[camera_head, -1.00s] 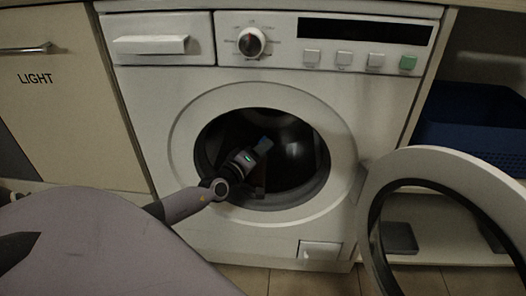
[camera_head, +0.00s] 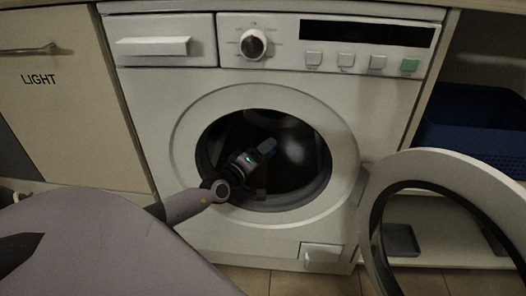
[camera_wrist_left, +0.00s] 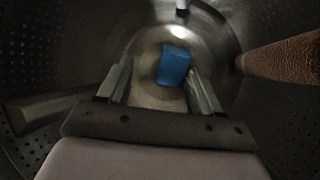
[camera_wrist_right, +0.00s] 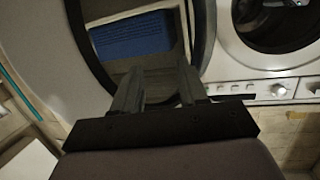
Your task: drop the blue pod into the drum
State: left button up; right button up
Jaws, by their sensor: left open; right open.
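The blue pod (camera_wrist_left: 174,66) shows in the left wrist view, between and just beyond the fingertips of my left gripper (camera_wrist_left: 160,72). The fingers stand apart. I cannot tell whether the pod touches a finger or the drum wall. My left gripper (camera_head: 262,152) reaches through the round opening into the drum (camera_head: 300,150) of the white washing machine. The drum's perforated metal wall (camera_wrist_left: 40,60) surrounds it in the left wrist view. My right gripper (camera_wrist_right: 158,82) is open and empty, outside the machine in front of the round door.
The washer door (camera_head: 375,215) hangs open at the right. A blue basket (camera_head: 470,125) sits on a shelf behind it; it also shows through the door ring in the right wrist view (camera_wrist_right: 132,36).

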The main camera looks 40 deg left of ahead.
pick_arm(q)
jog(key=s+p, duration=0.3)
jog(key=s, duration=0.4)
jog(key=shift+d, duration=0.15)
pick_arm(e)
jog(key=shift+w+a+f+m+g, duration=0.15)
jog(key=shift+a+m+g, duration=0.15)
jog(key=shift+a, duration=0.1)
jog(key=shift+w+a+f+m+g, duration=0.1)
jog(key=shift+w+a+m+g, duration=0.1)
jog(key=shift+a+g, duration=0.15)
jog(key=shift+r, duration=0.2)
